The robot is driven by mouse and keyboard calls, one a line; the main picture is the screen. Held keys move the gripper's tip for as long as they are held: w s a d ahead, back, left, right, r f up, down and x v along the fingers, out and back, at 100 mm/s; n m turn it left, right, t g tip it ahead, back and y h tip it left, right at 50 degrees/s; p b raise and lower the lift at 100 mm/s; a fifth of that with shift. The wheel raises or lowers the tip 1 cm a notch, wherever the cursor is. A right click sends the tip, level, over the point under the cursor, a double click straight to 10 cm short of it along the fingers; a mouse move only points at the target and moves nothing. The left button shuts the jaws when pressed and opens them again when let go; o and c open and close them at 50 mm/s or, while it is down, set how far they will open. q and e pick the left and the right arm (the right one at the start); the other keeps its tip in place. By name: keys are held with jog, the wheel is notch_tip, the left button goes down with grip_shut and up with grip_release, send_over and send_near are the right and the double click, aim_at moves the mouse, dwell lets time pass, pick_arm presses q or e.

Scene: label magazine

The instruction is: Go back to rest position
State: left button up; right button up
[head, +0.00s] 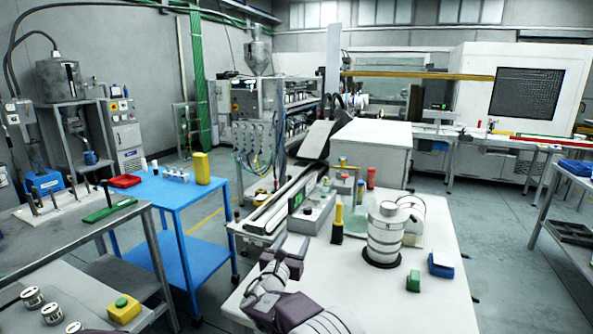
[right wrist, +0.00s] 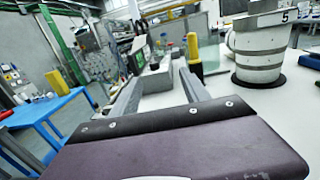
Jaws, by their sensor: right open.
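My right gripper (head: 291,246) is over the near left part of the white table (head: 430,305). Its arm comes in from the bottom of the head view. In the right wrist view, its two grey fingers (right wrist: 160,82) stand apart with nothing between them. They point toward the grey label device (head: 312,212) and a yellow bottle (head: 337,222). The bottle also shows beyond the right finger in the right wrist view (right wrist: 195,55). My left gripper is not in view.
A white cylinder stack (head: 385,235) on a black base stands right of the gripper. A blue box (head: 441,265) and a small green block (head: 413,281) lie farther right. A blue table (head: 180,215) stands left across a gap. The white table's front right is clear.

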jog(key=w+d+r+m+g+h+p, duration=0.1)
jog(key=d+r+m+h+p, duration=0.15)
jog(key=d+r, duration=0.75)
jog(key=s+d+f+m+g+h+p, duration=0.1)
jog(key=s+d+m+g, duration=0.25)
jog(key=d, duration=0.45)
jog(key=s+d+f+m+g+h+p, duration=0.1)
jog(key=s+d+m+g+h+p, duration=0.25)
jog(key=d, duration=0.55)
jog(key=s+d+f+m+g+y, duration=0.1)
jog(key=s+f+m+g+y, duration=0.3)
jog(key=s, duration=0.7)
jog(key=s+d+f+m+g+y, duration=0.25)
jog(key=s+f+m, duration=0.4)
jog(key=s, duration=0.45)
pick_arm(q)
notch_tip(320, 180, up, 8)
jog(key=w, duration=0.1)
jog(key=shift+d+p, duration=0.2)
jog(key=shift+p, duration=0.25)
pick_arm(e)
jog(key=s+a+f+m+g+y, duration=0.1)
jog(key=s+a+f+m+y, duration=0.5)
jog(key=s+a+m, duration=0.4)
jog(key=a+m, duration=0.1)
jog(key=m, duration=0.1)
jog(key=shift+s+a+f+m+g, duration=0.15)
jog(key=shift+a+f+m+g, duration=0.15)
jog(key=shift+f+g, duration=0.05)
